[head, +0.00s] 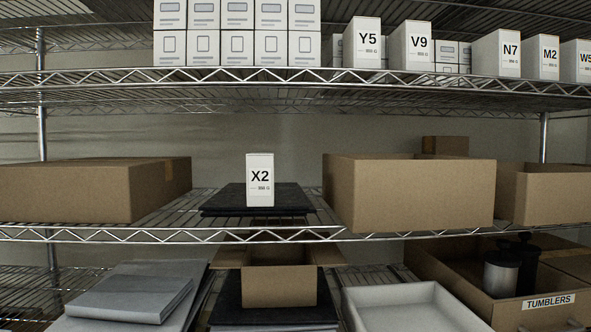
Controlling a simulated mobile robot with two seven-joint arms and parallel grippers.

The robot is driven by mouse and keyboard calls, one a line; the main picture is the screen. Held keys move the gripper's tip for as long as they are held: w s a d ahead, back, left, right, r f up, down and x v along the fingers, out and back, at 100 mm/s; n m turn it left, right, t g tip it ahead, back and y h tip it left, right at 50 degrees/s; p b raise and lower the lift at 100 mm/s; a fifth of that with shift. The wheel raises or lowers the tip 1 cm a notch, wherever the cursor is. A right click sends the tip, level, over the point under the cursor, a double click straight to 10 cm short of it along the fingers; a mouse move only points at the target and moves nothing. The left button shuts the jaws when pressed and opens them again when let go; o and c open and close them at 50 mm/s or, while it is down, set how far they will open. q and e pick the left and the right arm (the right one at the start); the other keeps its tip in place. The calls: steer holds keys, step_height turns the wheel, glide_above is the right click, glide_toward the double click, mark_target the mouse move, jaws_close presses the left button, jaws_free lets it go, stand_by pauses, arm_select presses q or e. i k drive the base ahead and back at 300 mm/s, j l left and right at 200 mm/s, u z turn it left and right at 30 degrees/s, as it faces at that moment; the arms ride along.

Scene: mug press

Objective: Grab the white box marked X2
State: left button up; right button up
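The white box marked X2 (260,190) stands upright on the middle shelf, near the centre of the head view. It rests on a dark flat slab or stack (291,202). Its marked face is turned toward me and nothing covers it. Neither of my grippers is in view.
On the middle shelf (180,234), a closed cardboard box (75,190) is left of X2 and an open cardboard box (410,193) is right. White boxes such as Y5 (362,45) and V9 (412,48) stand above. Below are an open carton (279,286) and white tray (410,312).

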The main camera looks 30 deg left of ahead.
mark_target(260, 167)
steer(key=k+j, duration=0.15)
steer(key=j, duration=0.3)
steer(key=k+j+u, duration=0.15)
steer(key=j, duration=0.7)
steer(key=k+u, duration=0.05)
